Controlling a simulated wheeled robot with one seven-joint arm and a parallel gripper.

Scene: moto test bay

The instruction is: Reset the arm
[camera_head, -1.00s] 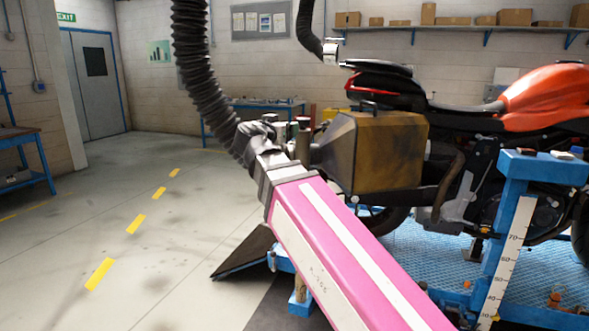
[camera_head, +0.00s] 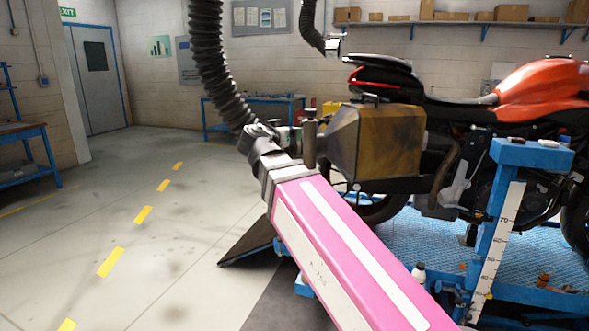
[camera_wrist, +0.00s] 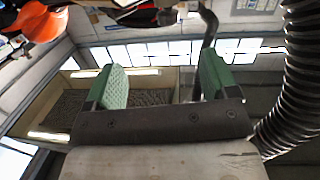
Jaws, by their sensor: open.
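My arm runs up from the lower right in the head view as a pink and white link. My gripper is at its far end, partly hidden by the wrist, close in the picture to a ribbed black hose (camera_head: 207,55) and a brown metal box (camera_head: 395,145). In the wrist view my gripper (camera_wrist: 162,80) shows two green-padded fingers, wide apart with nothing held between them. A tan-edged panel with a grey textured face shows behind the left finger. The ribbed hose (camera_wrist: 296,75) hangs at the right there.
A motorcycle with an orange tank (camera_head: 545,92) stands on a blue lift (camera_head: 440,245) at the right. A blue post (camera_head: 497,220) with a scale stands in front. A white bottle (camera_head: 418,272) is beside my arm. Open floor (camera_head: 165,260) lies to the left.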

